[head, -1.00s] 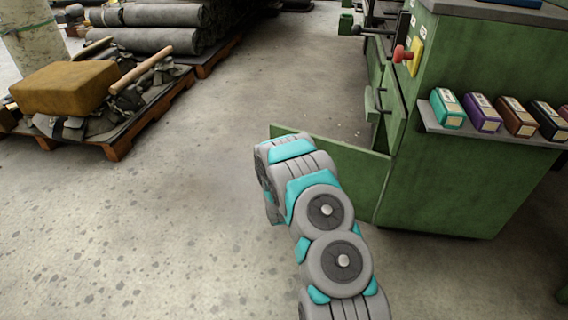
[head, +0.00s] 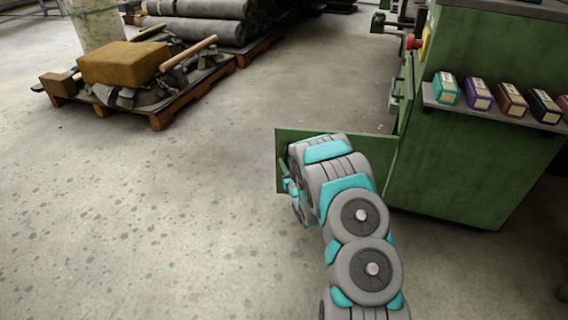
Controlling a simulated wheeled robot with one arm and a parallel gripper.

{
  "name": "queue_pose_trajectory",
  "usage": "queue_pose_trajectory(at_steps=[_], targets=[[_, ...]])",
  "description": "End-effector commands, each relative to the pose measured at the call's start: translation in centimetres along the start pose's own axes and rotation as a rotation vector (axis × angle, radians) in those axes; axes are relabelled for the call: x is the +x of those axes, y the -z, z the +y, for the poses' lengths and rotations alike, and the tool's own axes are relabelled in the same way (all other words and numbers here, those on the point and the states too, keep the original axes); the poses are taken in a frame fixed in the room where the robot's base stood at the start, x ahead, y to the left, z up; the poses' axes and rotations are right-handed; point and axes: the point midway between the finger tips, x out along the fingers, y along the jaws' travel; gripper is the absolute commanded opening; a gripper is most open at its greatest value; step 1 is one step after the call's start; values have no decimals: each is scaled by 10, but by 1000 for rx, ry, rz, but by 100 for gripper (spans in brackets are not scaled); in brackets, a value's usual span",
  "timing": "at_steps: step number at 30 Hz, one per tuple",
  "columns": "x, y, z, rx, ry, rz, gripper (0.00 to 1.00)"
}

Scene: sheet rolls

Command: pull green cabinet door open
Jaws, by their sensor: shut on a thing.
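The green cabinet (head: 462,165) stands at the right. Its low green door (head: 378,150) stands swung out to the left from the cabinet front, well open. My arm reaches up from the bottom of the picture in front of the door and covers much of its face. My gripper (head: 292,188) is partly seen at the door's left, free end, low beside my wrist. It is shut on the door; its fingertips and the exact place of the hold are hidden.
A shelf (head: 490,114) with several coloured boxes juts from the cabinet's side. Handles and a red knob (head: 412,41) stick out at the cabinet's front. A pallet (head: 160,118) with a brown block and scraps stands at the upper left. The floor at left is clear.

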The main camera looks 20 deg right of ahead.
Motion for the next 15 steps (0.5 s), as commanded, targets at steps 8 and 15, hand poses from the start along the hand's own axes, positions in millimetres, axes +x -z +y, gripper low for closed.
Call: queue_pose_trajectory(at_steps=[8,15], targets=[[0,1,-1,0,2,1,0],[0,1,0,0,0,1,30]])
